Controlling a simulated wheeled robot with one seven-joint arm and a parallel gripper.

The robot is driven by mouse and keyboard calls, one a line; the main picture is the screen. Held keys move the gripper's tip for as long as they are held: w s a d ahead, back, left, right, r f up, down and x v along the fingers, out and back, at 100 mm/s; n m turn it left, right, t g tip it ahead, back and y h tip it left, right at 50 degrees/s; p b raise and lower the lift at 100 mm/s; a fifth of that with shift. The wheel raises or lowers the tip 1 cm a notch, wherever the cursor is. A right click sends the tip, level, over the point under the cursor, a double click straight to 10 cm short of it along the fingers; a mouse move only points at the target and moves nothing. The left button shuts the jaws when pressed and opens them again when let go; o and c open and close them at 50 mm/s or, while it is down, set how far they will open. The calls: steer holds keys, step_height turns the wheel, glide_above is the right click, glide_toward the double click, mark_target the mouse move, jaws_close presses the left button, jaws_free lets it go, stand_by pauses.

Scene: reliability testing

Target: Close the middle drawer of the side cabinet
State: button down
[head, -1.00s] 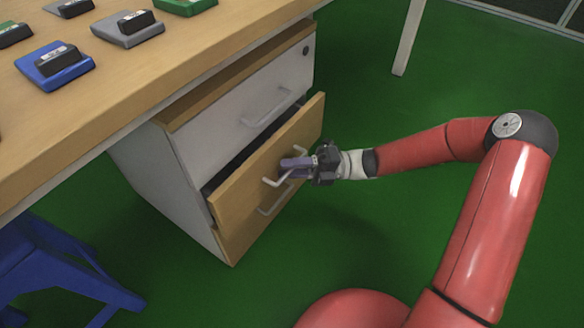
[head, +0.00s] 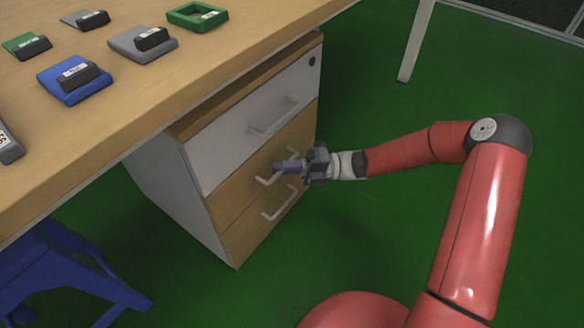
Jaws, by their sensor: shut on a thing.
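The side cabinet (head: 180,200) stands under the table, with a white top drawer (head: 215,150) and wooden fronts below. The middle drawer (head: 232,192) looks flush with the cabinet front, with no open gap visible. Its pale bar handle (head: 264,181) is partly hidden by my gripper. My gripper (head: 284,167) comes from the right and is shut on this handle, its purplish fingers over it. The bottom drawer (head: 240,236) also looks flush, and its handle (head: 275,210) is free below my gripper.
The wooden table (head: 150,92) overhangs the cabinet and carries several coloured trays with dark labelled blocks, including a blue tray (head: 72,88). A blue stool (head: 60,270) stands at lower left. A pale table leg (head: 415,45) is behind.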

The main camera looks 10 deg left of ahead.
steer(key=c, duration=1.5)
jaws_free()
steer(key=shift+w+a, duration=0.1)
steer(key=shift+a, duration=0.1)
steer(key=shift+f, duration=0.1)
steer(key=p+v, duration=0.1)
steer(key=v, duration=0.7)
